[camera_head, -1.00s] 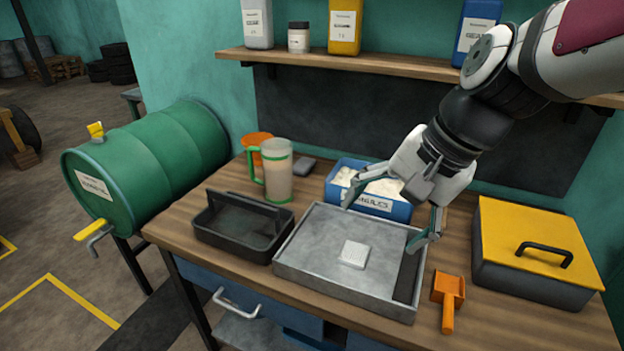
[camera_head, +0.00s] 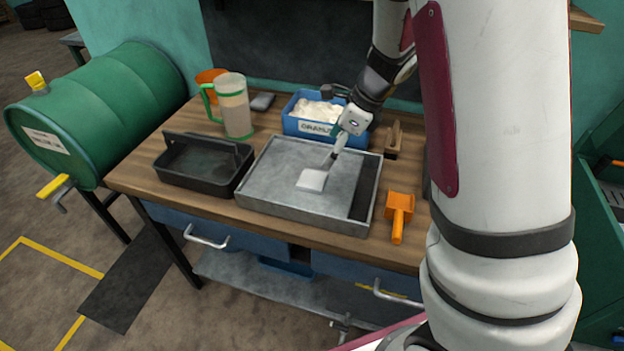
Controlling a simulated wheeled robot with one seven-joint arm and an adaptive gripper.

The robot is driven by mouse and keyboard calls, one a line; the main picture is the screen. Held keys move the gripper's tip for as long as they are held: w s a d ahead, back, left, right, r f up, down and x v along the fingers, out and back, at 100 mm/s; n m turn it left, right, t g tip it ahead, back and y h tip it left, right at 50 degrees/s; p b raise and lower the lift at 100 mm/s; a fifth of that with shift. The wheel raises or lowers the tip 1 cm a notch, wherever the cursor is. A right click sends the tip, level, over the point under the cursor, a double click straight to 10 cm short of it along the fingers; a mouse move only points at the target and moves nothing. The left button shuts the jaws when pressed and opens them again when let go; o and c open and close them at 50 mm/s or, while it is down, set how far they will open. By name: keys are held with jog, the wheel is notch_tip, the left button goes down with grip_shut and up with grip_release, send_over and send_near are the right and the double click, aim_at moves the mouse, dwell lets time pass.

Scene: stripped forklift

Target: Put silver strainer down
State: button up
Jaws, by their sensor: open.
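A small flat pale silver square piece (camera_head: 313,180) lies in or just above the middle of the shallow grey metal tray (camera_head: 262,205). It may be the silver strainer, but its detail is too small to tell. My gripper (camera_head: 337,150) is over the back right part of the tray and points down toward the piece. Its jaws are open. It is seen edge-on, so one finger hides the other, and I cannot tell whether it touches the piece.
A blue bin of white granules (camera_head: 313,128) stands behind the tray. A black carrier (camera_head: 200,160) and a green-handled jug (camera_head: 234,105) stand left. An orange scoop (camera_head: 399,212) lies right of the tray. A green drum (camera_head: 100,110) is beyond the bench's left end.

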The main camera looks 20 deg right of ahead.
aim_at(313, 179)
jog(key=x, duration=1.1)
jog(key=shift+f, duration=0.25)
jog(key=c, duration=1.6)
jog(key=shift+r, duration=0.1)
